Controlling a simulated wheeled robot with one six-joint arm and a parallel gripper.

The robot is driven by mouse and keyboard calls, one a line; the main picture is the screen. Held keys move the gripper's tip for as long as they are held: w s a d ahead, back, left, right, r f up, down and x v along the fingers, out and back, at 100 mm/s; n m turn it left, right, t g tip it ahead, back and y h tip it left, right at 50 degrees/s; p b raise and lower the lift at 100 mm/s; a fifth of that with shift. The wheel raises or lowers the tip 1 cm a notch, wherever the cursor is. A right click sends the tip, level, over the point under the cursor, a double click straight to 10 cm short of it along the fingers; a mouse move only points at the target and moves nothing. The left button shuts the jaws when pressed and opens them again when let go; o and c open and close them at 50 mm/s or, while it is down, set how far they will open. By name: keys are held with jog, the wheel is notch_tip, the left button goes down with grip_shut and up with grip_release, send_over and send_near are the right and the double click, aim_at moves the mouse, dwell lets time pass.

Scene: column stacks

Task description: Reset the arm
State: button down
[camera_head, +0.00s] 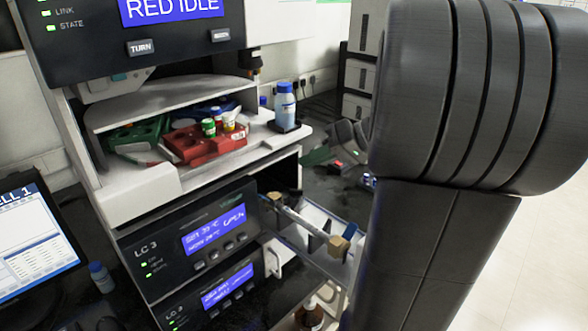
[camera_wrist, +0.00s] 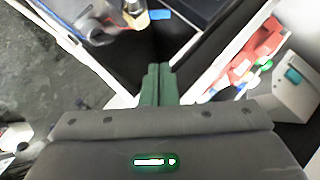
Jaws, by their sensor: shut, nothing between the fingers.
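My gripper (camera_wrist: 158,85) shows in the wrist view as two green fingers pressed together, with nothing between them. A dark gap lies beyond the fingertips, between pale edges. In the head view the large dark links of my arm fill the right side. A dark grey body with a green tip (camera_head: 316,156), which looks like my gripper, shows just left of the arm, to the right of the column stack and apart from its shelf.
The column stack holds a red rack (camera_head: 203,143) with small capped vials and a blue-capped bottle (camera_head: 285,106) on its shelf. Below, an open drawer (camera_head: 312,226) sticks out near my arm. A monitor (camera_head: 38,240) stands at left. Clear floor shows at far right.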

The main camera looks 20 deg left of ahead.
jog(key=v, duration=0.3)
jog(key=shift+w+d+r, duration=0.15)
jog(key=shift+w+d, duration=0.05)
jog(key=shift+d, duration=0.15)
jog(key=shift+a, duration=0.1)
jog(key=x, duration=0.4)
jog(key=s+d+f+x, duration=0.1)
jog(key=x, duration=0.3)
jog(key=s+b+x, duration=0.1)
jog(key=x, duration=0.4)
jog(key=shift+s+d+f, duration=0.2)
jog(key=shift+s, duration=0.05)
jog(key=shift+s+a+r, duration=0.1)
jog(key=shift+s+r, duration=0.1)
jog(key=shift+s, duration=0.15)
